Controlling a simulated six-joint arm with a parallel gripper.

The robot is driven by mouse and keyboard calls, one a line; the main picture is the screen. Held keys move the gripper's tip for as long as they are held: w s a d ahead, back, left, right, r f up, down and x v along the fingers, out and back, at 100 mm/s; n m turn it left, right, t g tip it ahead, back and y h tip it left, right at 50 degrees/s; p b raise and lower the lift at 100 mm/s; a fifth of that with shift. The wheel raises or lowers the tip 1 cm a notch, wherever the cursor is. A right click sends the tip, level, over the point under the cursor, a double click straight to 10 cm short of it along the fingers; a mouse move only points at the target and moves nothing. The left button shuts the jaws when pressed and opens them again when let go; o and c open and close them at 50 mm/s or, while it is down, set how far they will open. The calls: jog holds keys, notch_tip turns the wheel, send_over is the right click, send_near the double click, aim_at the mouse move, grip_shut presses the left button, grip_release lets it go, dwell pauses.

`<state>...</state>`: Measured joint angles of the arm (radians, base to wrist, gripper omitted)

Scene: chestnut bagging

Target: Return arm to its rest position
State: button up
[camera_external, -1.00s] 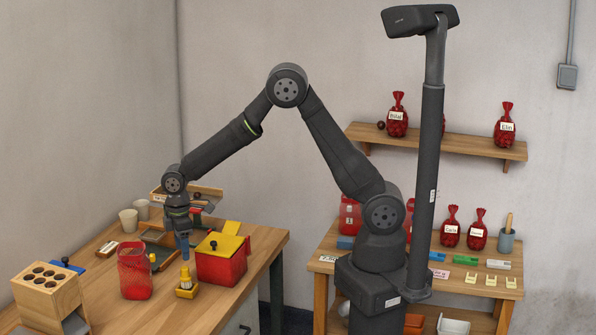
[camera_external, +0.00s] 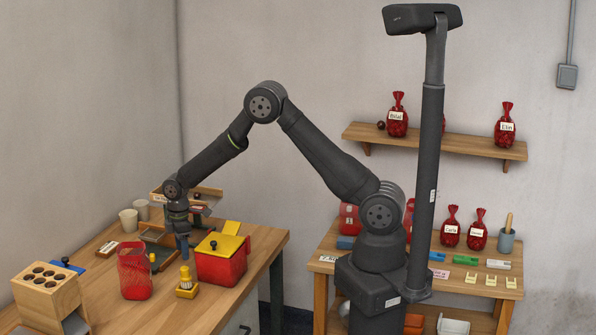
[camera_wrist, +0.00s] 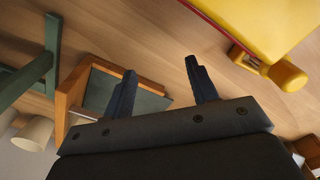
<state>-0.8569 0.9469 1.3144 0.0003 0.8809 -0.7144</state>
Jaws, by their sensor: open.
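My gripper (camera_external: 184,252) points down over the left wooden table (camera_external: 222,312), between a red mesh bag (camera_external: 134,276) and a red box with a yellow lid (camera_external: 221,266). Nothing is held. My arm is bent, with its elbow raised, and reaches left from its base. In the external view the fingertips look close to the tabletop; the exact gap cannot be told.
A yellow-topped stamp-like piece (camera_external: 187,284) stands just in front of the gripper. Two cups (camera_external: 128,220) and a wooden tray (camera_external: 205,194) lie behind. A wooden block with holes (camera_external: 48,290) is at the front left. A second table (camera_external: 455,290) holds red bags.

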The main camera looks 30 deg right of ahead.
notch_tip(320, 180, down, 4)
jog(key=shift+r, duration=0.1)
jog(key=r, duration=0.5)
jog(key=shift+w+d+r, duration=0.15)
jog(key=shift+w, duration=0.05)
jog(key=f, duration=0.5)
jog(key=shift+s+f, duration=0.25)
jog(key=shift+f, duration=0.05)
jog(key=s+a+r, duration=0.1)
jog(key=s+r, duration=0.3)
jog(key=r, duration=0.6)
jog(key=shift+s+a+r, duration=0.2)
jog(key=shift+a+r, duration=0.05)
jog(key=shift+a, duration=0.15)
